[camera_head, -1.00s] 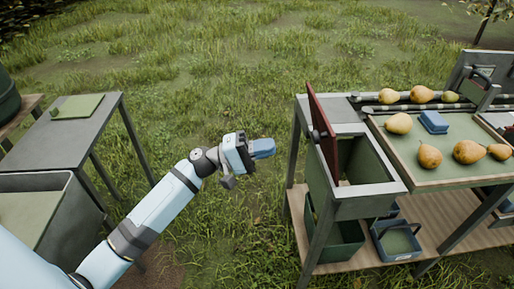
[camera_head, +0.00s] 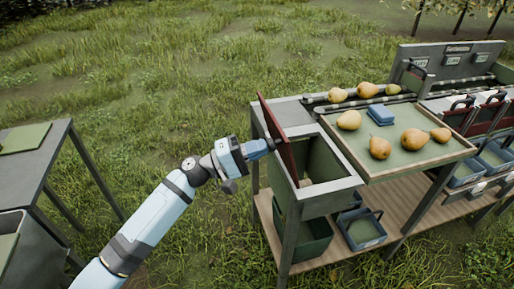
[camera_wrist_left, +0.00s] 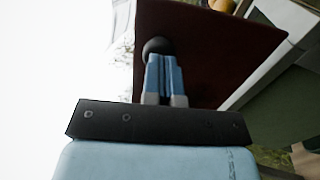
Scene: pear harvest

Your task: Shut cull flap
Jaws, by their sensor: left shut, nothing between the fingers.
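The cull flap is a dark red panel (camera_head: 277,133) standing raised at the left side of an open green-grey bin (camera_head: 322,163) in the bench. In the left wrist view the flap (camera_wrist_left: 210,45) fills the upper middle, with a round dark knob (camera_wrist_left: 157,46) on its face. My left gripper (camera_head: 270,145) is shut and empty, its blue fingertips at the flap's outer face by the knob. In the wrist view the closed fingers (camera_wrist_left: 164,78) overlap the knob's lower edge; I cannot tell whether they touch. My right gripper is not in view.
A sorting tray (camera_head: 345,150) with several pears and a blue block (camera_head: 380,115) sits right of the bin. A blue crate (camera_head: 362,230) stands on the lower shelf. A grey table (camera_head: 40,165) is at left; grass between is open.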

